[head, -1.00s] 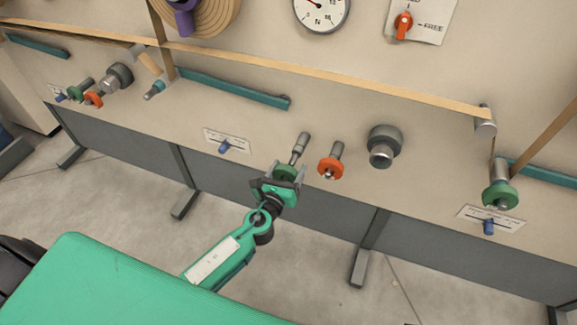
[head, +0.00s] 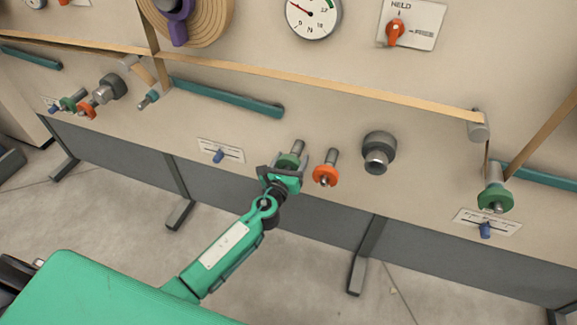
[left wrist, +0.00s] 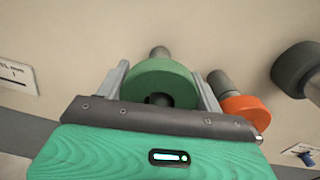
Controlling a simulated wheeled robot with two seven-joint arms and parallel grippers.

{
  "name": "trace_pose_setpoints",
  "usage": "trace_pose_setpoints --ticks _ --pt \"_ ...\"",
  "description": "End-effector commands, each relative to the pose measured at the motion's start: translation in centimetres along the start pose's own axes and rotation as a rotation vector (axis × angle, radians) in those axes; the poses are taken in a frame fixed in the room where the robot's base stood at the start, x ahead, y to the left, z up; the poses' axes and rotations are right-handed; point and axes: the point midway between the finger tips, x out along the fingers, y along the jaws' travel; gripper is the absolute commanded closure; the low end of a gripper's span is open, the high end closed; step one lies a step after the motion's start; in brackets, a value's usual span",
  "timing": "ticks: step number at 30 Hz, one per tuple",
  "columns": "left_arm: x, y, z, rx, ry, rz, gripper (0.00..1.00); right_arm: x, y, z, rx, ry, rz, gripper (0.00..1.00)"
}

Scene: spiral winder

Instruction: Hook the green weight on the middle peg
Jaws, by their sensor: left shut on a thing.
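My left gripper (head: 283,170) is shut on the green weight (head: 288,160), a thick disc with a dark central hole. In the left wrist view the green weight (left wrist: 160,86) sits between the two grey fingers. A grey peg (head: 298,146) stands out of the panel right at the weight; in the left wrist view this peg (left wrist: 159,52) shows behind the disc's top edge. The disc overlaps the peg, but I cannot tell whether the peg is through the hole. An orange weight (head: 325,175) hangs on a peg (head: 332,156) just to the right. My right gripper is not in view.
A dark grey roller (head: 378,146) juts out right of the orange weight. A tan strip (head: 330,86) crosses above. Another green weight (head: 496,199) is at the far right, with green and orange weights at the far left. A slider plate (head: 221,150) is left of the gripper.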

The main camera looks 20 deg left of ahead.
Motion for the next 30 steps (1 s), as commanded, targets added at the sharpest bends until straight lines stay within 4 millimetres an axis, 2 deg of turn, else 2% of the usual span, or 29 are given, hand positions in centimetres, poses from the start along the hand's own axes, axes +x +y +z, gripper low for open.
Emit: trace_pose_setpoints --ticks 14,15,18,30 --pt "0.36 0.02 -0.26 0.000 -0.001 -0.001 0.89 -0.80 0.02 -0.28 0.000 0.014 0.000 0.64" --pt "0.36 0.02 -0.26 0.000 -0.001 -0.001 0.29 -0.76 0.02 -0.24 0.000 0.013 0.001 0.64" --pt "0.36 0.02 -0.27 0.000 -0.001 -0.001 0.09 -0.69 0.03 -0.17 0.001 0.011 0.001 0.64" --pt "-0.21 0.05 -0.41 0.000 0.002 -0.001 0.07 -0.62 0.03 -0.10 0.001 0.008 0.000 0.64"
